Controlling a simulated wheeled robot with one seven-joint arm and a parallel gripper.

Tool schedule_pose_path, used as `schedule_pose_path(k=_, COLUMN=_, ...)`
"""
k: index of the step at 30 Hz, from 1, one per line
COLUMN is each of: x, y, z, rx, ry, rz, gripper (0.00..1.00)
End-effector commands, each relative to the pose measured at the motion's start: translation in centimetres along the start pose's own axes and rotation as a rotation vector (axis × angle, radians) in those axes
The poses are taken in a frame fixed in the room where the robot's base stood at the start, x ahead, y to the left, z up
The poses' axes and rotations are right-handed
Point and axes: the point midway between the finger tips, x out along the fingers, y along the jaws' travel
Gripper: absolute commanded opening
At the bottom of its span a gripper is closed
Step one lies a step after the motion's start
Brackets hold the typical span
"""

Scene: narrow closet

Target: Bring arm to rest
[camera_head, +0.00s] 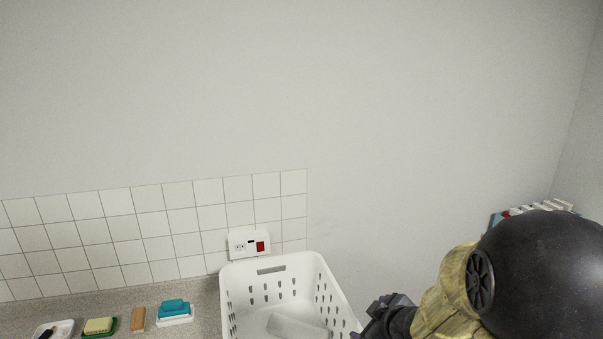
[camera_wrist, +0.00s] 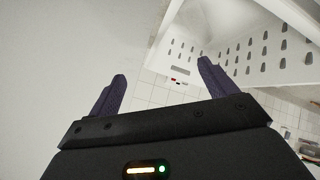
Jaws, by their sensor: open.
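My gripper (camera_wrist: 162,72) shows in the wrist view with its two dark purple fingers spread apart and nothing between them. In the head view my arm comes in from the lower right, and the gripper end is at the bottom edge, just right of the white basket (camera_head: 268,270). Most of the fingers are cut off there. The basket also shows in the wrist view at the upper right (camera_wrist: 225,25), close to the right finger. I cannot tell whether they touch.
A speckled counter (camera_head: 200,300) runs along the lower left, with a blue soap on a white dish (camera_head: 175,318), a wooden block (camera_head: 138,318), a yellow soap on a green dish (camera_head: 99,326) and a white dish (camera_head: 62,328). A wall socket (camera_head: 249,244) is behind the basket. The upper wall is bare.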

Motion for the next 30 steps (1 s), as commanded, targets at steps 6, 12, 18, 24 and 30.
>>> schedule_pose_path(k=6, x=-2.2, y=-2.2, z=4.8, rx=0.331, ry=-0.282, rz=0.053, gripper=0.84)
schedule_pose_path(k=12, x=-5.3, y=-7.3, z=7.9, rx=0.644, ry=-0.520, rz=0.011, gripper=0.84)
schedule_pose_path(k=18, x=-7.2, y=-10.7, z=8.6, rx=0.803, ry=-0.636, rz=-0.043, gripper=0.84)
schedule_pose_path(k=24, x=-7.3, y=-10.8, z=8.6, rx=0.810, ry=-0.643, rz=-0.047, gripper=0.84)
schedule_pose_path(k=30, x=-7.3, y=-10.8, z=8.6, rx=0.809, ry=-0.642, rz=-0.046, gripper=0.84)
